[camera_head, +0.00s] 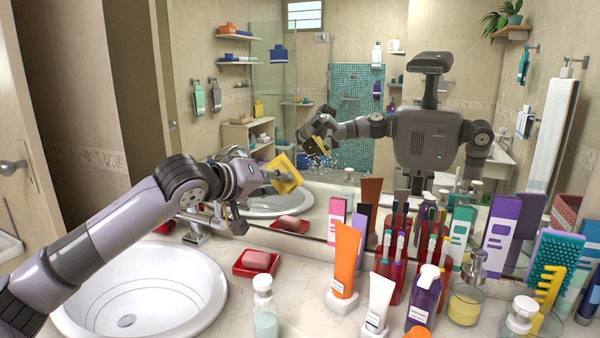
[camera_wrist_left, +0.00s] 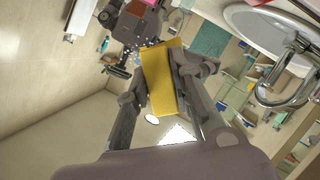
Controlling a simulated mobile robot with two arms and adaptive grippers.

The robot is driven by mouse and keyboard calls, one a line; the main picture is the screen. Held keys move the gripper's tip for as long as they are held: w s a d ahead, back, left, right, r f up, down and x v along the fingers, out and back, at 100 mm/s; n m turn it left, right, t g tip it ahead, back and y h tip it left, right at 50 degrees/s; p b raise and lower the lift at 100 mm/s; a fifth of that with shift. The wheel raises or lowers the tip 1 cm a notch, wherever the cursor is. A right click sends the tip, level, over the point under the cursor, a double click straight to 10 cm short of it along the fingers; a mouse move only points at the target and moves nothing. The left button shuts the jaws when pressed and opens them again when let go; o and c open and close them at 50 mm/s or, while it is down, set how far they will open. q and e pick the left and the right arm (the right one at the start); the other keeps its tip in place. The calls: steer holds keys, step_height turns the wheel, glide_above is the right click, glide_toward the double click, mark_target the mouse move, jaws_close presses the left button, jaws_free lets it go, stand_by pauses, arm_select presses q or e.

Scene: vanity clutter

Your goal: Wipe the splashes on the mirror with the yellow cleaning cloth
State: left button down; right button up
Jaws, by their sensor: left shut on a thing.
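My left gripper (camera_head: 268,182) is shut on the yellow cleaning cloth (camera_head: 286,174), above the back edge of the sink. In the left wrist view the cloth (camera_wrist_left: 162,85) sits folded flat between the two fingers (camera_wrist_left: 158,78). The mirror (camera_head: 345,60) fills the back of the head view. Small whitish splashes (camera_head: 322,163) show on it, to the right of the cloth and near the cloth's reflection. The cloth and its reflection are apart, so the cloth appears clear of the glass. My right gripper is not directly in view.
The white sink (camera_head: 185,285) and its faucet (camera_head: 197,226) lie below my left arm. A red soap dish (camera_head: 243,268) stands right of the sink. An orange tube (camera_head: 344,258), a white tube (camera_head: 379,300), a purple bottle (camera_head: 424,297) and several other toiletries crowd the right counter.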

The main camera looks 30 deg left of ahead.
arm_select(q)
steer(key=shift+w+r+p, duration=0.15)
steer(key=shift+w+p, duration=0.25)
steer(key=shift+w, duration=0.2)
steer(key=shift+w+a+p, duration=0.2)
steer(key=shift+w+p, duration=1)
steer(key=shift+w, duration=1.65)
steer(key=shift+w+p, duration=0.5)
steer(key=shift+w, duration=0.5)
steer(key=shift+d+b, duration=1.1)
steer(key=shift+d, duration=2.4)
steer(key=a, duration=0.7)
